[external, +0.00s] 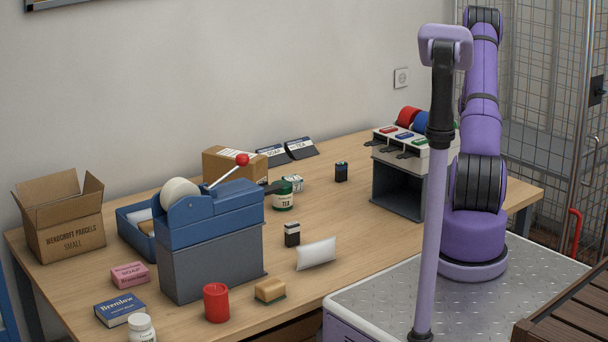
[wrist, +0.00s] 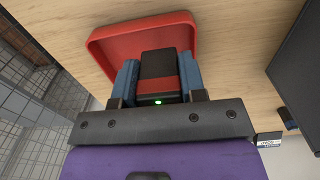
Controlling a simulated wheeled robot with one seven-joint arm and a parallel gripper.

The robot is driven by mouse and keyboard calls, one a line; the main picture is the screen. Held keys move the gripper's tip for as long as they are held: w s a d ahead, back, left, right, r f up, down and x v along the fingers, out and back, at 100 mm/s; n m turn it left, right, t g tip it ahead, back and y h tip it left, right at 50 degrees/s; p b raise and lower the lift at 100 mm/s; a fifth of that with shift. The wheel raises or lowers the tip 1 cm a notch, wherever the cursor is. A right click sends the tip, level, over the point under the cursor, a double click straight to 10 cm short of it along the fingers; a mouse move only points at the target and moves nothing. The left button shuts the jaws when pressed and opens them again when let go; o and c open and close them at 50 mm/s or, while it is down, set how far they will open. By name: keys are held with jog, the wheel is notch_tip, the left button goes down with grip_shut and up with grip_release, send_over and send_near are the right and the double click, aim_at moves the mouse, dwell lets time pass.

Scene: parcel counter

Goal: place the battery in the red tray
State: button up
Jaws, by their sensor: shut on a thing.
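The battery (wrist: 157,66), a black block with a red band, sits between the blue finger pads of my gripper (wrist: 160,62) in the wrist view. The pads press on both its sides. The red tray (wrist: 108,46) lies on the wooden counter beyond the fingertips, and the battery overlaps its near part in the picture. I cannot tell how high the battery is above the tray or whether they touch. In the external view my gripper, the held battery and the tray do not show; my arm blocks part of that side.
A grey-and-white rack (external: 400,180) stands near my arm. A small dark block (external: 341,172), a black-and-white block (external: 292,234), a white pouch (external: 316,253) and a green tin (external: 283,196) lie mid-counter. A blue tape dispenser (external: 210,215) stands left. A wire cage is at right.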

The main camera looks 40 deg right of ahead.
jog(key=shift+w+d+f, duration=0.15)
jog(key=shift+w+d, duration=0.85)
jog(key=shift+w, duration=0.15)
jog(key=shift+w+d+f, duration=0.1)
jog(key=shift+f, duration=1.65)
jog(key=shift+f, duration=0.15)
jog(key=o, duration=1)
jog(key=shift+c, duration=0.2)
